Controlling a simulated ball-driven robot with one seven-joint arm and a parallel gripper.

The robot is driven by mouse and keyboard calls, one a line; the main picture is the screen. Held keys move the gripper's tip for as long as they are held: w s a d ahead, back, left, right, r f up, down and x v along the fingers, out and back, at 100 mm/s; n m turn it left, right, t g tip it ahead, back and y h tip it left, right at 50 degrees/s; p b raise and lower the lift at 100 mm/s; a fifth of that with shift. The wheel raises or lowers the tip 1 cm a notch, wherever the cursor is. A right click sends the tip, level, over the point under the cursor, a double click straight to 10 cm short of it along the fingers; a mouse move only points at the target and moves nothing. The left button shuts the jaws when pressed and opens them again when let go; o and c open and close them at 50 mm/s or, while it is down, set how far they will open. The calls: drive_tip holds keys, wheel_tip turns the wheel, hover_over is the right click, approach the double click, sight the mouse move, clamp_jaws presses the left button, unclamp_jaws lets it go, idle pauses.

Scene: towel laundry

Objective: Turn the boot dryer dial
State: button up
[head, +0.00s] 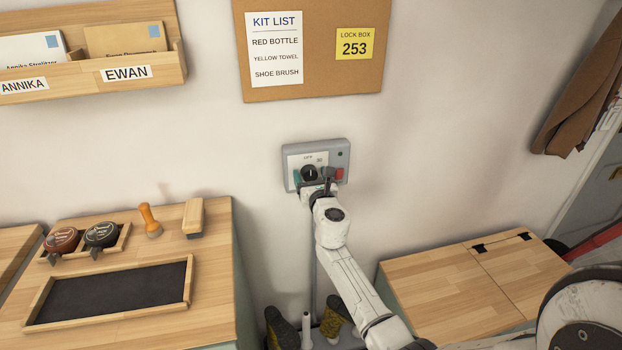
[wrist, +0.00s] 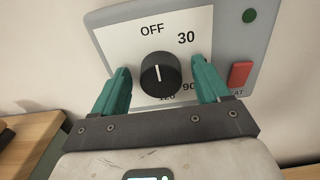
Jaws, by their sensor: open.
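The boot dryer control box (head: 345,150) is a grey panel with a white face, fixed to the wall. Its round black dial (wrist: 161,74) has a white pointer line aimed up toward the printed OFF. The labels 30 and 90 are printed to its right, and a lower one is partly hidden. My gripper (wrist: 160,68) is open, with one teal finger left of the dial and one right of it. A gap shows on both sides of the dial. In the head view the dial (head: 308,173) is partly behind my gripper.
A red switch (wrist: 240,74) is close beside my right finger, with a green light (wrist: 249,15) above it. Below in the head view are boots (head: 281,330), a left counter (head: 215,255) and a right wooden bench (head: 440,285). A cork board (head: 310,60) hangs above.

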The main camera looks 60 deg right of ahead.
drive_tip(key=shift+c, duration=0.2)
drive_tip(key=c, duration=1)
